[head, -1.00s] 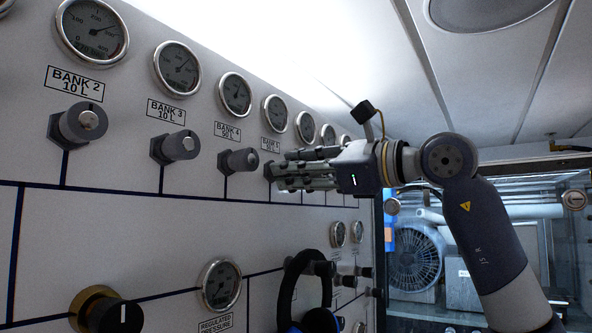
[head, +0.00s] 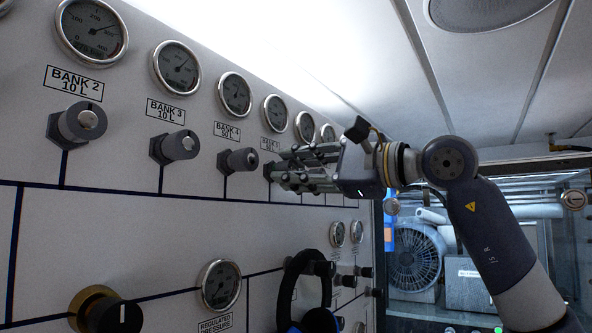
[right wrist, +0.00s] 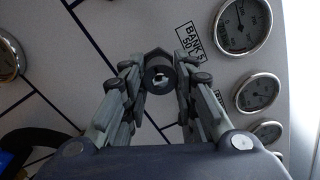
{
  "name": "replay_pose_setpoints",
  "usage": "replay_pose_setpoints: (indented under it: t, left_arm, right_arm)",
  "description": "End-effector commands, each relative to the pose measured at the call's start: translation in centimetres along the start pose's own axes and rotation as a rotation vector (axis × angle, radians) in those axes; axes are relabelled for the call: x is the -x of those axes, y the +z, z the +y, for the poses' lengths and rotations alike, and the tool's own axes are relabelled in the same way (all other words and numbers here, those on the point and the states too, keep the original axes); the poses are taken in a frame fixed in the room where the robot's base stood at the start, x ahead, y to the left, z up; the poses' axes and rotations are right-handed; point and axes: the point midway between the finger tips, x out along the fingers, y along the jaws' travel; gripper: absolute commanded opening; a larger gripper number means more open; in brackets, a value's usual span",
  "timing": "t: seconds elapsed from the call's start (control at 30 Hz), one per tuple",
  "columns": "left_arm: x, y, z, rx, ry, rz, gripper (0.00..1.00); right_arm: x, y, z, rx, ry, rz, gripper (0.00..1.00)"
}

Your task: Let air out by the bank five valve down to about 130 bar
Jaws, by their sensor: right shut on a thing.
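The bank five valve (right wrist: 159,77) shows in the right wrist view as a dark round knob with a pale centre, between my fingertips. In the head view the fingers mostly hide it. My right gripper (head: 283,170) is shut on this knob, one finger on each side; it also shows in the right wrist view (right wrist: 159,80). The bank five label (right wrist: 193,42) is beside the knob. The bank five gauge (head: 276,113) is above the valve and also shows in the right wrist view (right wrist: 242,25); its reading is too small to tell. My left gripper is out of view.
Valves for bank 2 (head: 83,122), bank 3 (head: 176,146) and bank 4 (head: 238,161) stick out of the panel to the left. Below are a regulated pressure gauge (head: 219,286) and a hanging black headset (head: 297,285). A caged fan (head: 416,262) stands at the back right.

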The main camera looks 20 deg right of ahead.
Motion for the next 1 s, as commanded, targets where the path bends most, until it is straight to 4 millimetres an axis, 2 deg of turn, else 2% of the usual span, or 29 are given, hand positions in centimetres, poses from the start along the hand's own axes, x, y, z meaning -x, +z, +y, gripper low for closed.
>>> replay_pose_setpoints:
  t: [0.33, 0.37, 0.43, 0.47, 0.83, 1.0]
  left_arm:
    - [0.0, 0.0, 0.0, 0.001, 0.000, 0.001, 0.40]
    - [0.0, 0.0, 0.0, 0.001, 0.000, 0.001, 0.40]
    - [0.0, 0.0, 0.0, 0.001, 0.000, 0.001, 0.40]
    - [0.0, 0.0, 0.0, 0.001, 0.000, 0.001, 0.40]
    - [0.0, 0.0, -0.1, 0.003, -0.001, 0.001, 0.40]
    - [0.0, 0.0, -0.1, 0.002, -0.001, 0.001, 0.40]
  right_arm:
    - [0.0, 0.0, 0.0, 0.002, 0.000, 0.000, 0.03]
    - [0.0, 0.0, 0.0, 0.002, 0.001, 0.000, 0.29]
    - [0.0, 0.0, 0.0, 0.002, 0.001, 0.000, 0.45]
    - [0.0, 0.0, 0.0, 0.002, 0.001, 0.000, 0.47]
    - [0.3, 0.0, 0.0, 0.001, 0.000, 0.000, 0.47]
    - [2.5, -0.1, -0.1, 0.003, -0.002, 0.001, 0.47]
